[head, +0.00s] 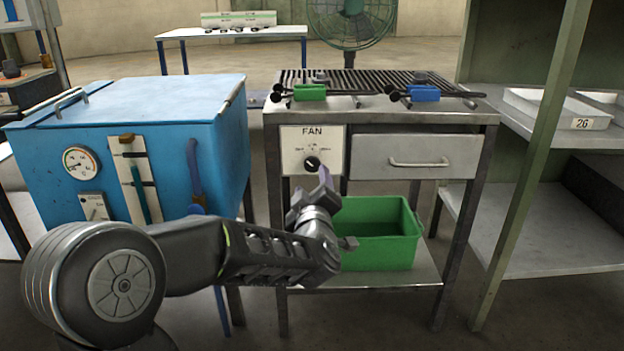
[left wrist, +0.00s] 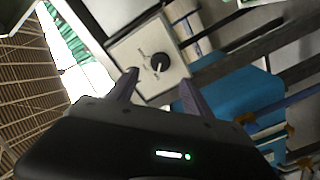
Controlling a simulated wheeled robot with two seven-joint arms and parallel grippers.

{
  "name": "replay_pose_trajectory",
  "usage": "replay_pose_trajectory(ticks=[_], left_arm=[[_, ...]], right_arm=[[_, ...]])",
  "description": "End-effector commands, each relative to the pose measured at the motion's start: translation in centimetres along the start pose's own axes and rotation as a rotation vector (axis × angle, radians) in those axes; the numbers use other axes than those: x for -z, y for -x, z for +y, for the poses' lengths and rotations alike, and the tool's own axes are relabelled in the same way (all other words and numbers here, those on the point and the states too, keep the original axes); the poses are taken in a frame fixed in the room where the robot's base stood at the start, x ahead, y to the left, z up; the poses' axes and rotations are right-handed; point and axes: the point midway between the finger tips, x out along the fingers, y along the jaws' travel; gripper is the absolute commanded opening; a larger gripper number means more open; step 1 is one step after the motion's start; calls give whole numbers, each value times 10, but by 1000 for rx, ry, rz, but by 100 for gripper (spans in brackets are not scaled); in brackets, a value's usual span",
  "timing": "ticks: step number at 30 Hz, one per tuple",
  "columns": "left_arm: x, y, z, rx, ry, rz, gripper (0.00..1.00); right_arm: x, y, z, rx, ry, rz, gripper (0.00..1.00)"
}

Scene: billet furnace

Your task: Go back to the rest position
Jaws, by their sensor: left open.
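My left gripper (head: 325,182) is in front of the fan panel (head: 298,160), just below its black knob (head: 312,164). In the left wrist view the two fingers of the left gripper (left wrist: 158,92) are spread apart with nothing between them. The knob (left wrist: 160,62) shows beyond the fingertips, apart from them, on the light panel (left wrist: 140,48). My left arm reaches in from the lower left, across the front of the blue furnace. My right gripper is not in view.
A blue furnace (head: 125,100) stands at left. The grill table (head: 400,118) holds green (head: 310,92) and blue (head: 424,93) tools on top. A drawer (head: 415,157) is shut, and a green bin (head: 385,235) sits on the lower shelf. A shelf rack (head: 560,115) is at right.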

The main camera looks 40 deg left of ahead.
Motion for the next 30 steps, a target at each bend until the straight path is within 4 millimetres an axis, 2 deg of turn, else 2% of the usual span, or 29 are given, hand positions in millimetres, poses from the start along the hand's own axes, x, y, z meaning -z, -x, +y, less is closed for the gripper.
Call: replay_pose_trajectory(ticks=[13,17,20,23,26,27,30], left_arm=[[-1,0,0,0,-2,-4,59],[-17,1,3,-18,-31,-65,59],[-52,8,3,-46,-90,-171,59],[-106,19,-9,-60,-165,-308,59],[-172,42,-31,-68,-255,-480,59],[-201,54,-43,-69,-292,-555,59],[-267,93,-77,-71,-383,-746,59]], right_arm=[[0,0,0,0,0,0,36],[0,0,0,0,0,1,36],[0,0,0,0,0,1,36],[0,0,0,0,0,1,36],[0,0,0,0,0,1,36],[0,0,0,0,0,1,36],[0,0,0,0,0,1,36]])
